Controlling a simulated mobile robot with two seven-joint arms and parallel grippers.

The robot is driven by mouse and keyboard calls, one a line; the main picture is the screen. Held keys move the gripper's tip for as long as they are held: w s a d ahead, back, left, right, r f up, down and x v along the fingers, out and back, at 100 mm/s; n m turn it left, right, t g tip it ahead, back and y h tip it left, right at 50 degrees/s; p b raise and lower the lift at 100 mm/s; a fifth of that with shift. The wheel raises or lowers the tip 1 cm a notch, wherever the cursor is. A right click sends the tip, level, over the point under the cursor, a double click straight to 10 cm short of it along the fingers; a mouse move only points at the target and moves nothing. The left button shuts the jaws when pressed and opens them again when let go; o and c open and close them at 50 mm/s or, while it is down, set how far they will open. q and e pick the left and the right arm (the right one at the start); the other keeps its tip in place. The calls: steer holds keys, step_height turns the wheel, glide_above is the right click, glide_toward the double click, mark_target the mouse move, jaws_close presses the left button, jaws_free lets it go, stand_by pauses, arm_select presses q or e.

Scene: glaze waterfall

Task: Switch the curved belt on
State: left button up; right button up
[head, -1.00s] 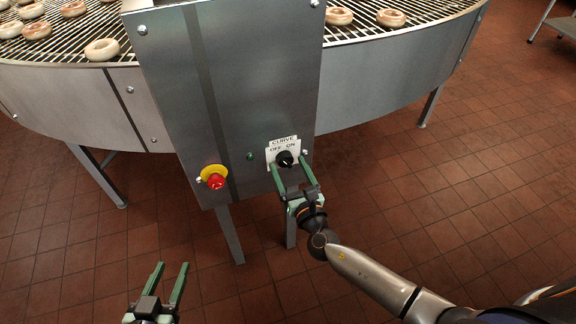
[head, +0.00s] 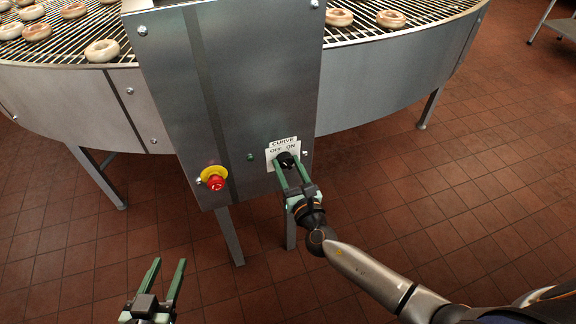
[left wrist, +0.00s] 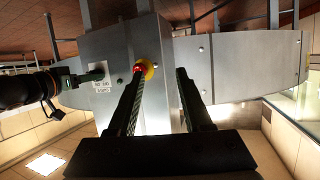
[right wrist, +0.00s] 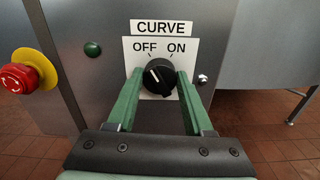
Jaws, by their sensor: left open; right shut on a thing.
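The black rotary knob (right wrist: 159,78) sits on a white plate (right wrist: 133,48) marked CURVE, OFF and ON. Its white mark points up and left, toward OFF. My right gripper (head: 289,165) is shut on the knob, with one green finger on each side, as the right wrist view shows. In the head view the fingers partly cover the plate's lower part. My left gripper (head: 168,264) is open and empty, low in front of the grey cabinet (head: 235,80) and apart from it.
A red emergency button (head: 215,183) on a yellow ring sits left of the plate, and a small green lamp (right wrist: 92,48) lies between them. The curved belt (head: 345,32) behind carries several ring doughnuts (head: 102,50).

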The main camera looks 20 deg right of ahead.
jaws_close()
